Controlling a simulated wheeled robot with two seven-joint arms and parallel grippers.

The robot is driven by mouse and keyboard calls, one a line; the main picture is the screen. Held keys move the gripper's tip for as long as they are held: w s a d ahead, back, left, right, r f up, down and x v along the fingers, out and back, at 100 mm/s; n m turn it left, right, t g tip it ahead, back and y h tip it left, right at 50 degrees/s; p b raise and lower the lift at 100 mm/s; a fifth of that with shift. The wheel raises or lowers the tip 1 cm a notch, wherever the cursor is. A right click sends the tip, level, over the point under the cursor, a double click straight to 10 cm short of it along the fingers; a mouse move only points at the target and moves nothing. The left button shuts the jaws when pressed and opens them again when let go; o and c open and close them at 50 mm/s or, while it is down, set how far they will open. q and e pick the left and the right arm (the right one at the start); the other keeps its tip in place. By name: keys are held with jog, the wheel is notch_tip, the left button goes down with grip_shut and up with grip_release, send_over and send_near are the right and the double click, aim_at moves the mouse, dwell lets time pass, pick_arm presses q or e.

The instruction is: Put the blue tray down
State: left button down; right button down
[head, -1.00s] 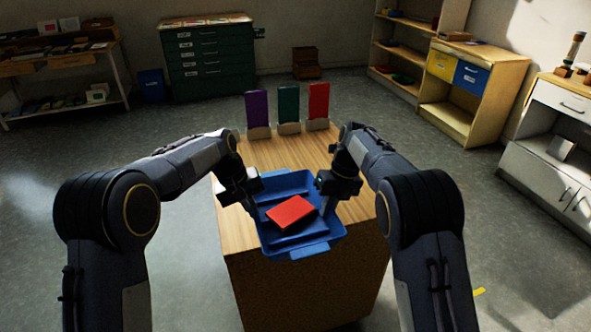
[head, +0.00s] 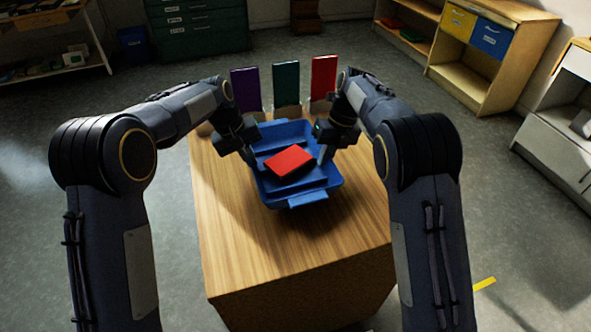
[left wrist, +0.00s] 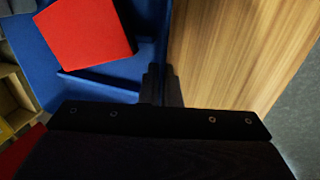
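The blue tray (head: 307,198) is over the wooden table, with a red flat block (head: 290,160) lying in it. My left gripper (head: 251,156) is at the tray's left wall and my right gripper (head: 324,154) is at its right wall. In the left wrist view, the left fingers (left wrist: 161,84) are close together on the tray's edge, with the tray's blue floor (left wrist: 45,45) to one side and table wood to the other. The right fingertips are small, but they appear closed on the wall. I cannot tell whether the tray's underside touches the table.
The wooden table (head: 235,255) has bare top in front of the tray and on both sides. Behind the tray stand upright purple (head: 246,89), teal (head: 286,84) and red (head: 323,78) panels. A cabinet with yellow and blue drawers (head: 490,39) stands back right.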

aim_at(325, 168)
pick_arm(q)
jog(key=shift+s+a, duration=0.1)
jog(key=shift+s, duration=0.1)
pick_arm(e)
jog(key=shift+s+r, duration=0.15)
jog(key=shift+r, duration=0.05)
pick_arm(q)
jog(key=shift+w+f, duration=0.1)
jog(key=shift+f, duration=0.1)
pick_arm(e)
jog(key=shift+f, duration=0.2)
